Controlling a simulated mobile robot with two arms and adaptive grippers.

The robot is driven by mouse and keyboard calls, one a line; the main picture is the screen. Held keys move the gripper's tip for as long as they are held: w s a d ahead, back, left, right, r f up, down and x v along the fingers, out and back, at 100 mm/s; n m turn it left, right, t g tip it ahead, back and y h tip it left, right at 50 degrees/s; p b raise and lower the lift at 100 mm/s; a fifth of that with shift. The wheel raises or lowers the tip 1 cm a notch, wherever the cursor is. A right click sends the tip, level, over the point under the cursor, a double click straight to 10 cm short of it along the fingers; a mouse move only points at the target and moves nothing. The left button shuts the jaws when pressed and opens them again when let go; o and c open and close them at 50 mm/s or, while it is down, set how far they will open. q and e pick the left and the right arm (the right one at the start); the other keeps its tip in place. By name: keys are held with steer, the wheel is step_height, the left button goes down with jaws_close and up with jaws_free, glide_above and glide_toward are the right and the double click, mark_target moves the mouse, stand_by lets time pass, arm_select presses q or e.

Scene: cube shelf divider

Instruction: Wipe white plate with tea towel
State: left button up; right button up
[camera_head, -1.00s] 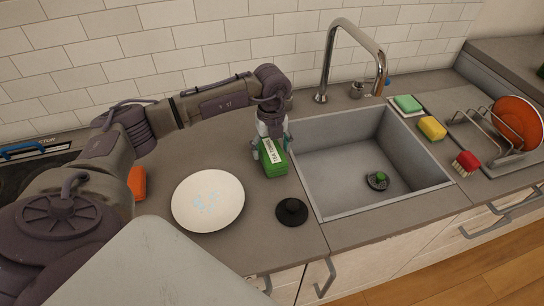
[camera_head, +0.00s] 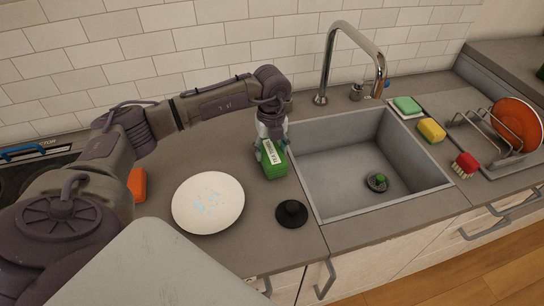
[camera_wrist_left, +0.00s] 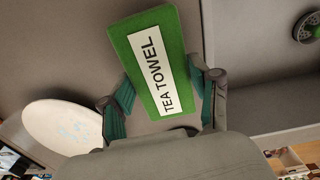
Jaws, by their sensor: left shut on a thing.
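The white plate (camera_head: 208,203) lies on the grey counter left of the sink, with pale blue marks on its middle. It also shows at the left of the left wrist view (camera_wrist_left: 62,127). The tea towel (camera_head: 274,164) is a green folded block with a white label reading "TEA TOWEL". In the left wrist view the towel (camera_wrist_left: 140,50) sits between the teal fingers of my left gripper (camera_wrist_left: 162,98). My left gripper (camera_head: 270,148) points down and is shut on the towel, behind and right of the plate. My right gripper is in neither view.
The sink (camera_head: 330,207) with a tall chrome tap (camera_head: 327,60) is to the right. A black round stopper-like object (camera_head: 291,213) lies between plate and sink. A dish rack (camera_head: 484,130), yellow sponge (camera_head: 431,129) and red brush (camera_head: 466,163) stand further right. An orange object (camera_head: 137,184) is left of the plate.

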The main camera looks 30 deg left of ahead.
mark_target(272, 152)
arm_select(q)
steer(key=shift+r+p, duration=1.5)
steer(key=shift+r, duration=0.9)
